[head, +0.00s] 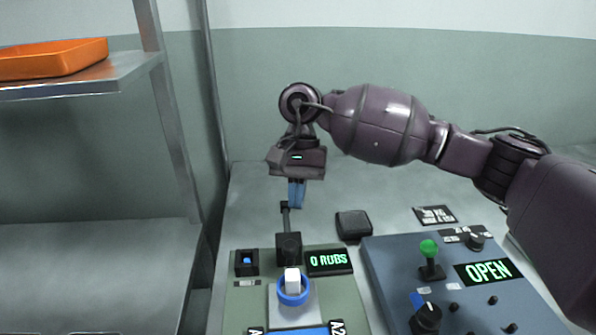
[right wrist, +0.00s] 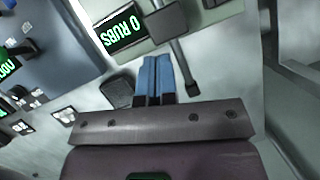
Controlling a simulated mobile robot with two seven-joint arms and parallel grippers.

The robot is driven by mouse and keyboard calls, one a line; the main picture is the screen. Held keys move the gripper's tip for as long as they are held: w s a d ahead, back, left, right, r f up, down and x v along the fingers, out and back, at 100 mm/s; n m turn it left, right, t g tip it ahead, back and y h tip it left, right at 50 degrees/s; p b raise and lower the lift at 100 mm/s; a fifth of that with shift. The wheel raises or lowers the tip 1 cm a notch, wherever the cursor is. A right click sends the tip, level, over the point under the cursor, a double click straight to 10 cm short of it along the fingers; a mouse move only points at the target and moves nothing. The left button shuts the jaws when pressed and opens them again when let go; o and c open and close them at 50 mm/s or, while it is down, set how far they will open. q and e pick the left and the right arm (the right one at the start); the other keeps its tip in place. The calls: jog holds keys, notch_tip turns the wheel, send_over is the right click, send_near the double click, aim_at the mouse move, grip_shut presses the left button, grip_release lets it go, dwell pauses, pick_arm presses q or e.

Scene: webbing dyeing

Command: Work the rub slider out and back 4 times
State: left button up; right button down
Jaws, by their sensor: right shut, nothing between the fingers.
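In the right wrist view the fingers (right wrist: 156,60) are beside the rail, apart from the block. My left gripper is not in view.
A display (head: 330,262) reads "0 RUBS". In front of the slider is a white block in a blue ring (head: 293,290). A dark pad (head: 353,225) lies right of the rail. A blue-grey control panel (head: 385,262) has a green-knobbed lever (head: 429,250) and an "OPEN" display (head: 488,271).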

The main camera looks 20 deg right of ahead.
jog(key=s, duration=0.1)
jog(key=s+a+f, duration=0.1)
jog(key=s, duration=0.1)
jog(key=shift+s+a+f+p, duration=0.2)
jog(key=shift+a+p, duration=0.15)
jog(key=shift+p, duration=0.05)
jog(key=shift+s+a, duration=0.15)
jog(key=shift+s, duration=0.15)
jog(key=shift+s+f, duration=0.1)
jog(key=shift+f, duration=0.05)
jog(key=shift+s+a, duration=0.1)
